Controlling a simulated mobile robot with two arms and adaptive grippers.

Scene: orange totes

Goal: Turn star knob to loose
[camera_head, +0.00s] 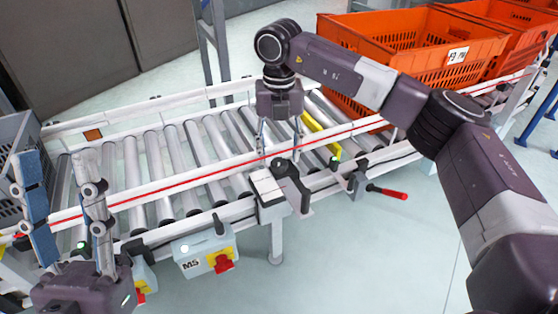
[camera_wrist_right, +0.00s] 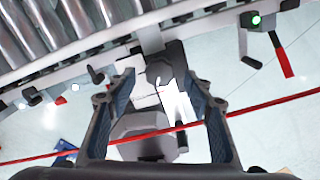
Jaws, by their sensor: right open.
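A dark knob (camera_head: 280,166) sits on a bracket at the near rail of the roller conveyor, beside a white-topped block (camera_head: 267,188). My right gripper (camera_head: 280,143) is above it, pointing down. In the right wrist view, a dark, many-sided knob (camera_wrist_right: 159,73) appears between the open fingertips of my right gripper (camera_wrist_right: 160,84); I cannot tell whether they touch it. Which way the knob is turned cannot be read. My left gripper (camera_head: 62,178) is open and empty at the left, fingers up.
A red cord (camera_head: 170,185) runs along the near rail, and crosses the wrist view. A grey M5 box (camera_head: 195,257) with a red switch hangs below the rail. A red-handled lever (camera_head: 386,192) sticks out at the right. Orange totes (camera_head: 400,47) stand behind. Floor in front is clear.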

